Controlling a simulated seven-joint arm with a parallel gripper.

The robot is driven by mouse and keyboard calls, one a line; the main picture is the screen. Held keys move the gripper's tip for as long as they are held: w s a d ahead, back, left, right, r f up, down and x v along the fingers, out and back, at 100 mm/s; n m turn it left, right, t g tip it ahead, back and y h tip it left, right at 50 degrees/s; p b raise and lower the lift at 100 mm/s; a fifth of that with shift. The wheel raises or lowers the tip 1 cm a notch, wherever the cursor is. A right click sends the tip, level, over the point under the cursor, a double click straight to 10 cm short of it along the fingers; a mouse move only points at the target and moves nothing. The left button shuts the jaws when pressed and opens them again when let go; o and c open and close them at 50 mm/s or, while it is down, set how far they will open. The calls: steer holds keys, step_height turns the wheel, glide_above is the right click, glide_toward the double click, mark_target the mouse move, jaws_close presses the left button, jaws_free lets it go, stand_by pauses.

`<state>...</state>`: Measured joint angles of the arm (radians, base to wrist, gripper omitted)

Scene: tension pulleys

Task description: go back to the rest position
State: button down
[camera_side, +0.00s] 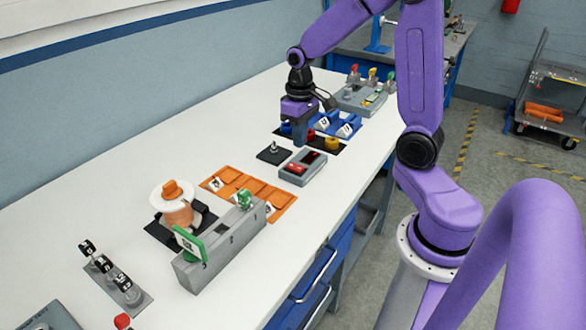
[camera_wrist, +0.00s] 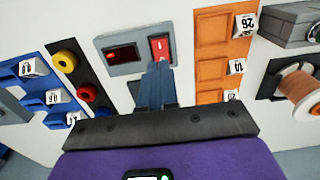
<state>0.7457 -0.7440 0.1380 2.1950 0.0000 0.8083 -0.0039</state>
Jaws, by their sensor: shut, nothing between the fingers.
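My gripper (camera_side: 299,141) is shut and empty, pointing down over the white table. In the wrist view its blue-grey fingers (camera_wrist: 159,66) are together, with their tips just below the red switch of a grey box (camera_wrist: 129,67). The same grey box (camera_side: 315,171) is just in front of the fingers in the side view; I cannot tell whether they touch it. A yellow pulley (camera_wrist: 64,62) and a red pulley (camera_wrist: 87,93) are on a black strip. The yellow pulley (camera_side: 332,144) also shows in the side view, right of my gripper. A copper-coloured spool (camera_side: 178,213) stands at the left.
A black plate with a small peg (camera_side: 273,154) lies beside the grey box. An orange tray (camera_side: 250,187) and a long grey fixture (camera_side: 222,245) stand nearer. A blue rack with numbered blocks (camera_side: 347,125) is behind the pulleys.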

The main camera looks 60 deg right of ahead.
steer(key=s+a+r+n, duration=0.2)
steer(key=s+a+n, duration=0.4)
steer(key=s+a, duration=0.4)
steer(key=s+a+r+n, duration=0.1)
steer(key=s+a+n, duration=0.3)
steer(key=s, duration=0.7)
steer(key=n, duration=0.2)
steer(key=shift+s+a+n, duration=0.2)
steer(key=shift+s+n, duration=0.05)
steer(key=shift+n, duration=0.05)
steer(key=shift+w+r, duration=0.1)
steer(key=w+d+r+m, duration=0.1)
steer(key=w+d+m, duration=0.15)
steer(key=w, duration=0.35)
steer(key=w+d+r+m, duration=0.1)
steer(key=w+m, duration=0.3)
steer(key=w, duration=0.3)
steer(key=w+d+r+m, duration=0.2)
steer(key=w+d+m, duration=0.4)
steer(key=d, duration=0.5)
steer(key=shift+w, duration=1)
